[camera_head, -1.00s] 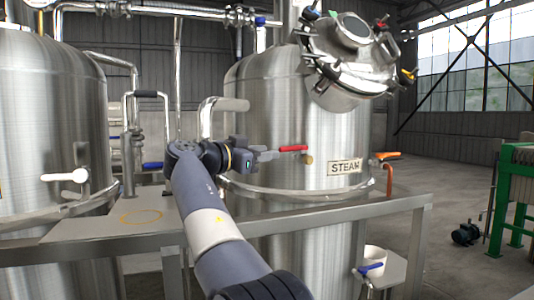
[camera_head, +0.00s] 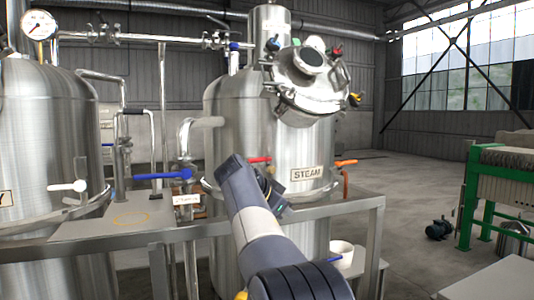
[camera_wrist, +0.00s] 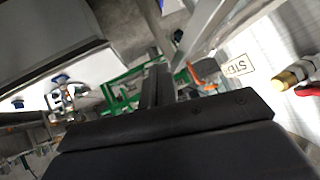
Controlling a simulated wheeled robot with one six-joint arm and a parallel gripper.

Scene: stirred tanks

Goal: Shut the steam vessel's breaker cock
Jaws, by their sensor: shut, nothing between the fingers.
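The steam vessel (camera_head: 300,150) is a tall steel tank with a STEAM label (camera_head: 306,173); the label is also in the wrist view (camera_wrist: 238,66). A red lever (camera_head: 260,159) lies level on its front, left of the label. The wrist view shows its red handle (camera_wrist: 309,89) and brass fitting (camera_wrist: 290,78). An orange lever (camera_head: 346,162) sits at the vessel's right side; it also shows in the wrist view (camera_wrist: 203,74). I cannot tell which is the breaker cock. My gripper (camera_wrist: 155,87) is shut and empty, apart from both levers. In the head view my arm mostly hides it.
A blue-handled valve (camera_head: 165,176) with a white tag stands left of my arm. A steel frame rail (camera_head: 330,208) crosses in front of the vessel. A white bucket (camera_head: 342,253) is below right.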

